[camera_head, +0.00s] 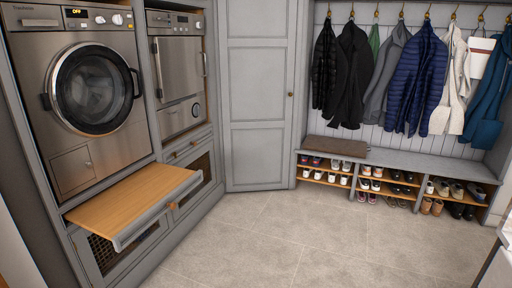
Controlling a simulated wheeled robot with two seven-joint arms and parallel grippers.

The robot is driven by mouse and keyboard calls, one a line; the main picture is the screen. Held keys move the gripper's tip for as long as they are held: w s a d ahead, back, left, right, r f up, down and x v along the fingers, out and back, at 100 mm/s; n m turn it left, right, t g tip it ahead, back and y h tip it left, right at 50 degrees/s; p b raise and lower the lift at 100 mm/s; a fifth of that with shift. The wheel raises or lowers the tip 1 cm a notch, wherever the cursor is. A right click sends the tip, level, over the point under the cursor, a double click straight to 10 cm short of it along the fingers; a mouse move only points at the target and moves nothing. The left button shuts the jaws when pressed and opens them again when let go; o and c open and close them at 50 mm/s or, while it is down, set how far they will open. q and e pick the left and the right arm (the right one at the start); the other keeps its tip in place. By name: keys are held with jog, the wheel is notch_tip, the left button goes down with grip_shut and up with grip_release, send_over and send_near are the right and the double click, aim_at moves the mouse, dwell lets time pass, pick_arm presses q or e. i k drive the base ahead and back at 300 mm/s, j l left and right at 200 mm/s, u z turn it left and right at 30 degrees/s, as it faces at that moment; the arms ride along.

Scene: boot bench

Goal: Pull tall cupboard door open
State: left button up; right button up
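The tall cupboard door (257,95) is a grey panelled door in the corner, between the appliance units on the left and the coat bench on the right. It looks shut. A small round brass-coloured knob (290,94) sits on its right edge at about mid-height. Neither of my grippers shows in the head view, so nothing is seen touching the door or the knob.
A wooden pull-out shelf (135,196) juts out below the washing machine (92,90) on the left. A second appliance (180,85) stands beside it. A bench (420,164) with shoes below and coats above is at right. The tiled floor (300,235) is clear.

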aim_at(257, 38)
jog(key=i+z, duration=0.15)
jog(key=i, duration=2.4)
